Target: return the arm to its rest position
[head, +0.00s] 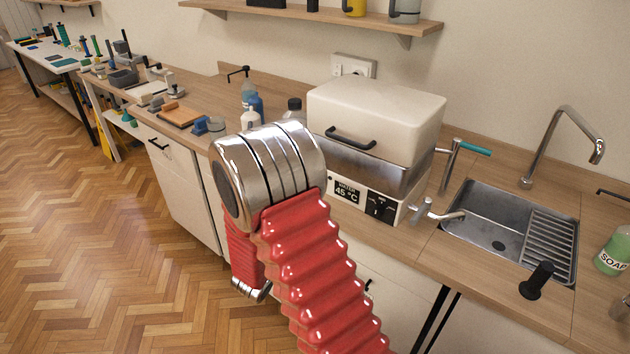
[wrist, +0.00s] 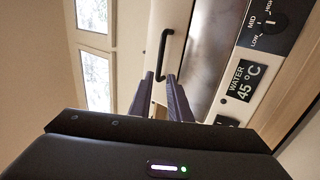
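My arm, with red ribbed sleeves and a chrome joint, rises in front of the counter in the head view, bent at that joint. My gripper is hidden there. In the wrist view my gripper (wrist: 160,76) shows two dark fingers standing apart, with nothing seen held between them. Past the fingertips is the black handle (wrist: 164,52) of the white-lidded water bath (head: 375,115). The handle's near end lines up with the gap between the fingers; I cannot tell how far off it is. The bath's lid looks shut, and its display reads 45 °C.
Bottles (head: 252,105) stand left of the bath, partly behind my arm. To its right are a metal tap (head: 438,213), the sink (head: 490,228) and a green soap bottle (head: 613,252). A shelf (head: 330,16) hangs above. The parquet (head: 110,240) at left is clear.

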